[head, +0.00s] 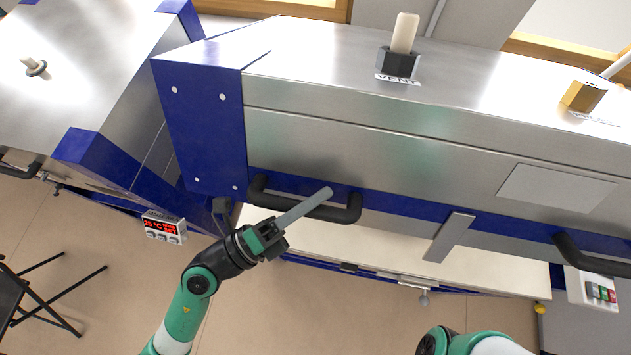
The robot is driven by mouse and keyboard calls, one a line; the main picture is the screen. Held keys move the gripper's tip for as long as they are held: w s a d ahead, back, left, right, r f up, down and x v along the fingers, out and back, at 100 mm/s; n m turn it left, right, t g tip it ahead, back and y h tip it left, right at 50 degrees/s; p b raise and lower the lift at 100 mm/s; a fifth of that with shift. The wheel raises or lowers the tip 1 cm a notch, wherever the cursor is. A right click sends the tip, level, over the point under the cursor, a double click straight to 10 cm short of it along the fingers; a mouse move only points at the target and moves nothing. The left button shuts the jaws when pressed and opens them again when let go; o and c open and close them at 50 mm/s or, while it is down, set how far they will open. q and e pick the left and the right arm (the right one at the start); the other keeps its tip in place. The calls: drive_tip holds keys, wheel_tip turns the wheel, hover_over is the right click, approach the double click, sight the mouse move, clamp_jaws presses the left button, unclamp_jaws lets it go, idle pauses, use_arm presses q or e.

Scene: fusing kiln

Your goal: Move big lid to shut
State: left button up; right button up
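The big lid (400,145) is a long brushed-steel cover with blue trim, filling the upper middle and right. Its left black handle (345,208) and right black handle (590,258) are on the front. A pale strip of the kiln base (335,245) shows below the lid's front edge; how wide the gap is, I cannot tell. My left gripper (318,198) is at the left handle, its long grey finger crossing in front of the handle bar. Whether its fingers are closed around the bar is hidden. My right arm shows only at the bottom edge, with its gripper out of view.
A smaller steel kiln (85,70) with blue corners stands at the left. A red-digit controller (165,227) hangs beside it. A vent plug (403,35) stands on the big lid. A switch box (593,290) is at right. A black stool (35,300) stands lower left. Bare floor lies in front.

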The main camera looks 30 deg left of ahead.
use_arm(q)
drive_tip(key=shift+o, duration=0.5)
drive_tip(key=shift+s+a+f, duration=0.1)
drive_tip(key=shift+s+a, duration=0.05)
drive_tip(key=shift+s, duration=0.05)
drive_tip(key=b+v, duration=0.3)
drive_tip(key=v, duration=0.8)
drive_tip(key=shift+b, duration=0.4)
drive_tip(key=shift+s, duration=0.1)
